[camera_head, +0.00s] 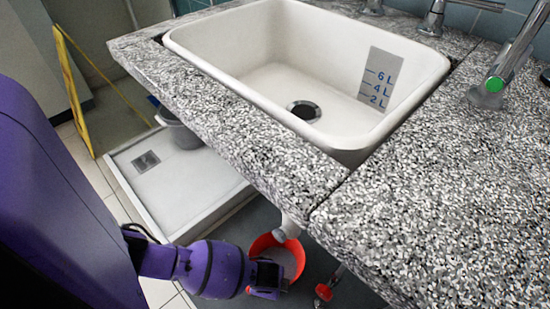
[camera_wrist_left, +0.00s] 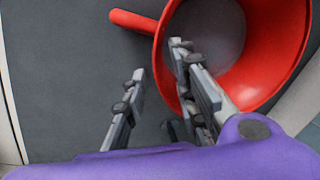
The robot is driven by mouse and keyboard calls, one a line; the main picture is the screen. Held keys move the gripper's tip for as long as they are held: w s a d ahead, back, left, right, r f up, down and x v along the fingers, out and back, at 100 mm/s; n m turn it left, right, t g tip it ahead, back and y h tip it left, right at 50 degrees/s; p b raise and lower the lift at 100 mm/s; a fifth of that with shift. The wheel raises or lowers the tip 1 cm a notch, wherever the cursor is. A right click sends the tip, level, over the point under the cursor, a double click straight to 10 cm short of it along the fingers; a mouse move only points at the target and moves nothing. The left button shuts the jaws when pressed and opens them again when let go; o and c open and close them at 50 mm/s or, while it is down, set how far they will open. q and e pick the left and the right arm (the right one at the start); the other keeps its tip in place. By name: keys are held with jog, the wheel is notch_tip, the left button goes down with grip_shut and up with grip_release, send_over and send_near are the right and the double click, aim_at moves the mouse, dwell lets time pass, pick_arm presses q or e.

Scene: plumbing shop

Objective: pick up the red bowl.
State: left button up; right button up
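The red bowl (camera_head: 298,262) sits on the dark floor under the counter, partly hidden by my left gripper (camera_head: 267,276) and a white drain pipe. In the left wrist view the bowl (camera_wrist_left: 272,50) fills the upper right, its hollow facing the camera. My left gripper (camera_wrist_left: 158,62) is open and empty. One finger overlaps the bowl's near rim and hollow, and the other is outside the rim over the floor. I cannot tell whether either finger touches the bowl. My right gripper is in neither view.
A granite counter (camera_head: 450,200) with a white sink (camera_head: 230,50) overhangs the bowl. The white drain pipe (camera_head: 290,226) and a red valve handle (camera_head: 323,292) are close by. A white shower tray (camera_head: 190,185) with a grey bucket (camera_head: 180,132) lies left. A red bar (camera_wrist_left: 132,21) sticks out beside the bowl.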

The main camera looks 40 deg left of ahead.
pick_arm(q)
jog(key=f+b, duration=0.2)
jog(key=f, duration=0.1)
jog(key=w+f+b, duration=0.1)
jog(key=shift+a+f, duration=0.35)
jog(key=shift+w, duration=0.1)
jog(key=shift+r, duration=0.1)
grip_shut()
